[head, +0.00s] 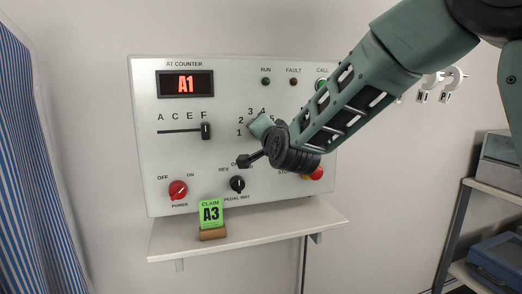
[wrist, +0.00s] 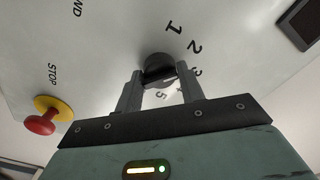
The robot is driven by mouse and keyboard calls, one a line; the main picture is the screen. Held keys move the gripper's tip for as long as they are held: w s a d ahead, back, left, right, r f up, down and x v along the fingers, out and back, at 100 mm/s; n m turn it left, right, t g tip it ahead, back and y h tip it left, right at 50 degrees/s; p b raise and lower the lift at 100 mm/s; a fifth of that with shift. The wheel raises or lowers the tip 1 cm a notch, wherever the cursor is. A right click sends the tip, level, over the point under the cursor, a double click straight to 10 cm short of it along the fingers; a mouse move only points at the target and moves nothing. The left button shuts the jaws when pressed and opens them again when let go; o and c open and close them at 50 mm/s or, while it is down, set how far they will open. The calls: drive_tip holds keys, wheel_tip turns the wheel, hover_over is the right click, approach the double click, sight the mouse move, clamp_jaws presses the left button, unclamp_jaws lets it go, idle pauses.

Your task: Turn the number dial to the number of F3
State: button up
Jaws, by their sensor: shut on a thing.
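The number dial (wrist: 158,64) is a black round knob on the pale panel. My gripper (wrist: 160,76) is shut on it, one finger on each side, in the wrist view. Printed numbers 1, 2, 3 and 5 show around it there; which one it points at cannot be told. In the head view my gripper (head: 262,126) hides the dial, and numbers 1 to 4 show to its left and above. The red display (head: 185,85) reads A1. The letter slider (head: 206,131) stands under F. A green claim ticket (head: 210,213) reads A3.
Below the dial are the pedal way knob (head: 237,184) and the red power knob (head: 178,190). A red and yellow stop button (wrist: 45,116) is beside my gripper. A small shelf (head: 270,232) juts out under the panel. A striped curtain (head: 35,170) hangs at left.

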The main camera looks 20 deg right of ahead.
drive_tip(key=m+b, duration=0.6)
drive_tip(key=b, duration=0.1)
drive_tip(key=shift+f, duration=0.15)
drive_tip(key=shift+b, duration=0.4)
drive_tip(key=o, duration=0.9)
drive_tip(key=s, duration=1.7)
drive_tip(key=shift+s+b, duration=0.2)
drive_tip(key=shift+b, duration=0.2)
